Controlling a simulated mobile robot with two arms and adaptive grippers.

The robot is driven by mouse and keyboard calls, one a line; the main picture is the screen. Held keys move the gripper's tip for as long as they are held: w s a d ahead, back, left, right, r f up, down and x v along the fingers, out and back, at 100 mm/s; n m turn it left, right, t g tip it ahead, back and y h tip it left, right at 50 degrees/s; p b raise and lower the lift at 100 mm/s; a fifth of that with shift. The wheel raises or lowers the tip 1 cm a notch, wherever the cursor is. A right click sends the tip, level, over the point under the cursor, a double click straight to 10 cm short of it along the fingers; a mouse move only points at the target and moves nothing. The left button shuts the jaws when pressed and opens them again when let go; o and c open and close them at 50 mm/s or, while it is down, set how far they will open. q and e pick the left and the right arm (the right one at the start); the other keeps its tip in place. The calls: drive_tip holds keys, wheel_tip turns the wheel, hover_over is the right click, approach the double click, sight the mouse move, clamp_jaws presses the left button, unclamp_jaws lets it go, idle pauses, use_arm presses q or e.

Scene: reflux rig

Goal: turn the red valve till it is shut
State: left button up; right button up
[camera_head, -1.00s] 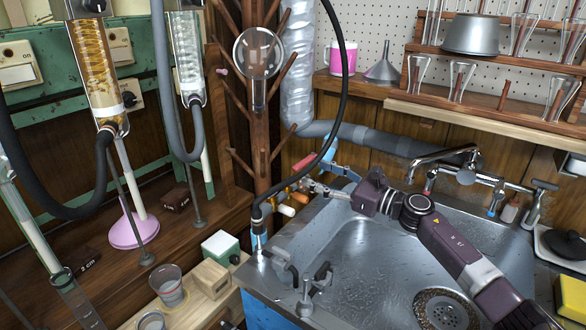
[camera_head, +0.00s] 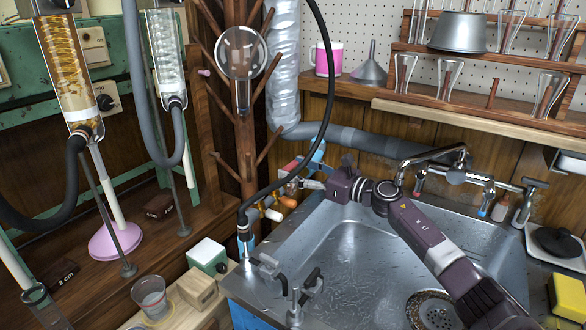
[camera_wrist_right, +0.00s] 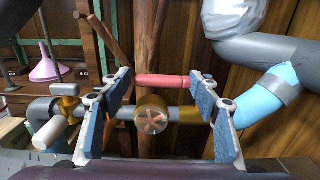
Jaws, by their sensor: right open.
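A red cylindrical handle (camera_wrist_right: 160,81), which looks like the red valve's, lies level in the right wrist view, above a brass fitting on the pipe. It also shows in the head view (camera_head: 292,165), above the gripper. My right gripper (camera_wrist_right: 160,88) is open and empty, with its blue-padded fingers to the left and right of the handle. The handle's right end is close to the right finger; I cannot tell if they touch. A round knob with a reddish star (camera_wrist_right: 153,121) sits lower between the fingers. My right gripper is small in the head view (camera_head: 306,184). My left gripper is not in view.
A cream handle (camera_wrist_right: 48,133) on a brass valve is left of the gripper. A blue pipe (camera_wrist_right: 258,96) is at the right. The steel sink (camera_head: 350,245) lies under my right arm. A black hose (camera_head: 330,100) hangs beside the wooden stand (camera_head: 246,140).

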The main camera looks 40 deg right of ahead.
drive_tip(key=shift+w+a, duration=0.2)
drive_tip(key=shift+w, duration=0.2)
drive_tip(key=shift+f, duration=0.1)
drive_tip(key=c, duration=1.4)
